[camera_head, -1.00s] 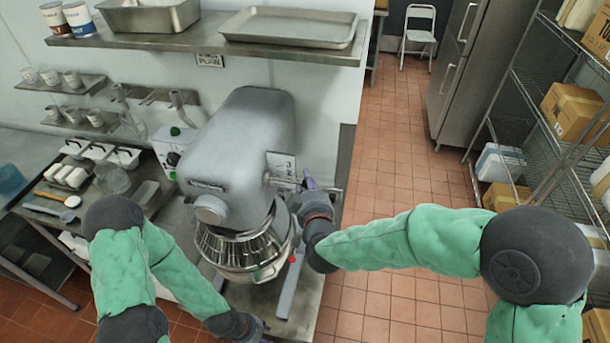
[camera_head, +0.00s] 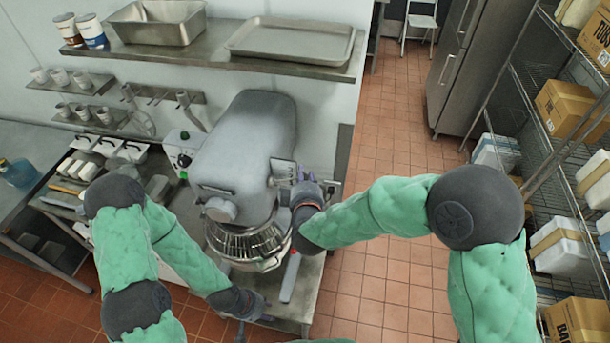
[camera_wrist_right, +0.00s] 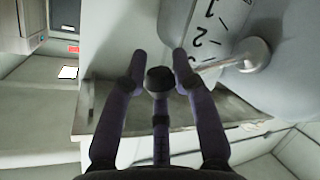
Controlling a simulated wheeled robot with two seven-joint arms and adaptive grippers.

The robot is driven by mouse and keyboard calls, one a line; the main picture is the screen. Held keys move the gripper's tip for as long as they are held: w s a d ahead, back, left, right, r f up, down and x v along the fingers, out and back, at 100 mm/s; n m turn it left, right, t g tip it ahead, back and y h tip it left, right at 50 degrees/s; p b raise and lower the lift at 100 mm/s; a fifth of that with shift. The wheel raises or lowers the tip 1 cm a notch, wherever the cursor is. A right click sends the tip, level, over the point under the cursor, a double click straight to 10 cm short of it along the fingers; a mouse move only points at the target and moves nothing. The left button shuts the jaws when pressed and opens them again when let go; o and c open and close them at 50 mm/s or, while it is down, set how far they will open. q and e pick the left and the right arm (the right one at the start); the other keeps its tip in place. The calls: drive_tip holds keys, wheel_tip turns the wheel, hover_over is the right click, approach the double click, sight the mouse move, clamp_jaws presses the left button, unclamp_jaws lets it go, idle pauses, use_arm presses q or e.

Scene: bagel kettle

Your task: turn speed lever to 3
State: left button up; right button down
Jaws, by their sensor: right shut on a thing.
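The grey stand mixer (camera_head: 235,165) stands on a metal table. Its speed plate (camera_head: 285,172) is on the right side of its head; in the right wrist view the plate (camera_wrist_right: 218,22) shows 1 and 2.
The mixer bowl with its wire guard (camera_head: 245,243) is under the head. A shelf (camera_head: 215,60) with pans runs above the mixer. A wire rack (camera_head: 520,120) with boxes stands at right. The tiled floor (camera_head: 385,150) between is clear.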

drive_tip(key=shift+w+r, duration=0.15)
drive_tip(key=shift+r, duration=0.25)
drive_tip(key=c, duration=1.2)
unclamp_jaws()
drive_tip(key=shift+o, duration=1.1)
drive_tip(key=shift+a+f, duration=0.1)
drive_tip(key=shift+f, duration=0.15)
drive_tip(key=shift+s, duration=0.2)
drive_tip(key=v, duration=1.1)
drive_tip(key=shift+s, duration=0.35)
